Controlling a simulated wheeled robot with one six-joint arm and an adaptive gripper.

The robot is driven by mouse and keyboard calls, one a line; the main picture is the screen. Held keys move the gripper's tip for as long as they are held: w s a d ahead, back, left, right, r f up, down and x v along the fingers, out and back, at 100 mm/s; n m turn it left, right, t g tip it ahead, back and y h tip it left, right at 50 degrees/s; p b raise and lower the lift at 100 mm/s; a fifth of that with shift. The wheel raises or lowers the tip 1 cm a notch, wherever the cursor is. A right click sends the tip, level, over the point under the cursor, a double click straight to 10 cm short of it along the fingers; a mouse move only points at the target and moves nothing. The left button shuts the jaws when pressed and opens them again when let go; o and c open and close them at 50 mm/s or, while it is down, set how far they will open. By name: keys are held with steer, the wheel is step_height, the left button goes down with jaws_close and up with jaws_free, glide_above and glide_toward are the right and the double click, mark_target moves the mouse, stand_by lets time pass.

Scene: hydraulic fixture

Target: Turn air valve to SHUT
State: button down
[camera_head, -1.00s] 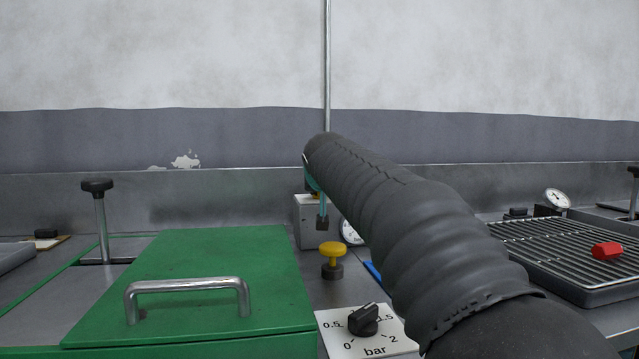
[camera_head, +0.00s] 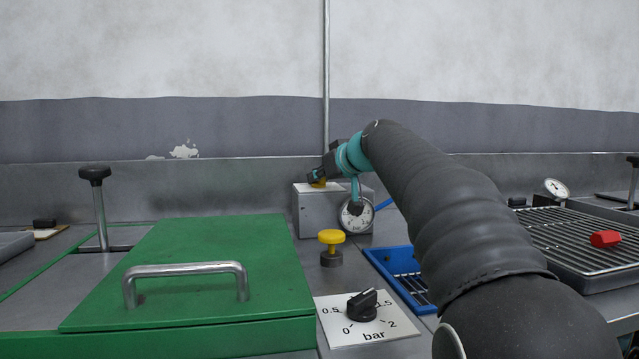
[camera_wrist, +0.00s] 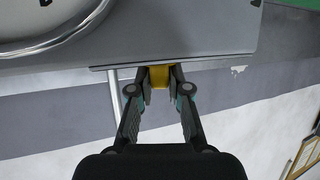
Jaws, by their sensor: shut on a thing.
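The air valve's yellow handle (camera_head: 318,184) sits on top of a grey metal box (camera_head: 310,215) at the back. My gripper (camera_head: 320,174) is at the handle from above, with its fingers on either side of it. In the wrist view, my gripper (camera_wrist: 160,88) is shut on the yellow handle (camera_wrist: 159,76), which is between its fingertips. Most of the handle is hidden by the fingers in the head view. A pale label (camera_head: 303,188) shows on the box top, but I cannot read it or the handle's setting.
A round gauge (camera_head: 356,216) is at the box's front. A yellow knob (camera_head: 331,240) stands before it, near a black bar dial (camera_head: 362,304). A green lid (camera_head: 200,270) is at left. A blue tray (camera_head: 400,275) lies under my arm; a rack with a red block (camera_head: 605,239) is at right.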

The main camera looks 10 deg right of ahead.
steer(key=shift+f+n+g+y+b, duration=0.1)
steer(key=shift+n+g+y+b, duration=0.5)
steer(key=shift+n+y, duration=0.4)
steer(key=c, duration=1.1)
jaws_free()
steer(key=v, duration=1.2)
